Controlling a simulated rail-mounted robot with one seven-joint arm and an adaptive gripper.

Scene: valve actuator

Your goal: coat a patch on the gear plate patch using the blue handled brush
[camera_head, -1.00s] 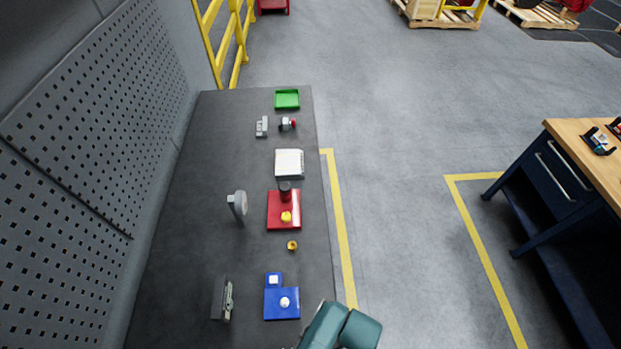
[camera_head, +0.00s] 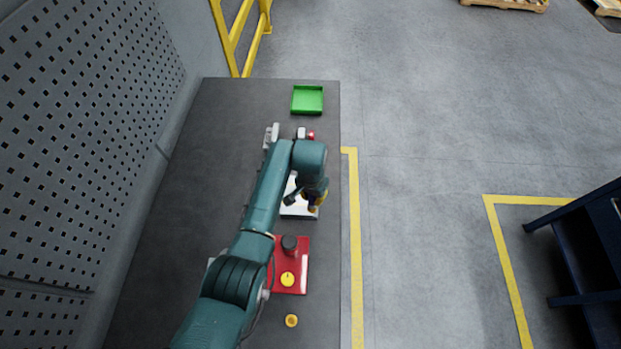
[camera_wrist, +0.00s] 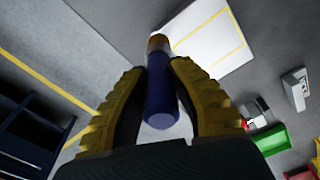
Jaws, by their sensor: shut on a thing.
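In the wrist view my gripper (camera_wrist: 158,95) has its yellow-and-black fingers closed on both sides of the blue handled brush (camera_wrist: 161,100). The dark blue handle end points toward the wrist camera, and an orange or copper band (camera_wrist: 158,42) shows at its far end. The bristles are hidden. Beyond it lies a white plate (camera_wrist: 208,40) with thin yellow lines. In the head view my gripper (camera_head: 313,198) is over the white plate (camera_head: 298,212), which my arm partly covers. I cannot tell whether the brush touches the plate.
A green tray (camera_head: 308,99) sits at the table's far end. A small red-and-white part (camera_head: 306,134) and a grey block (camera_head: 271,136) lie beyond the plate. A red base (camera_head: 301,269) with a dark cylinder and yellow knob is nearer, with a small yellow ring (camera_head: 291,320).

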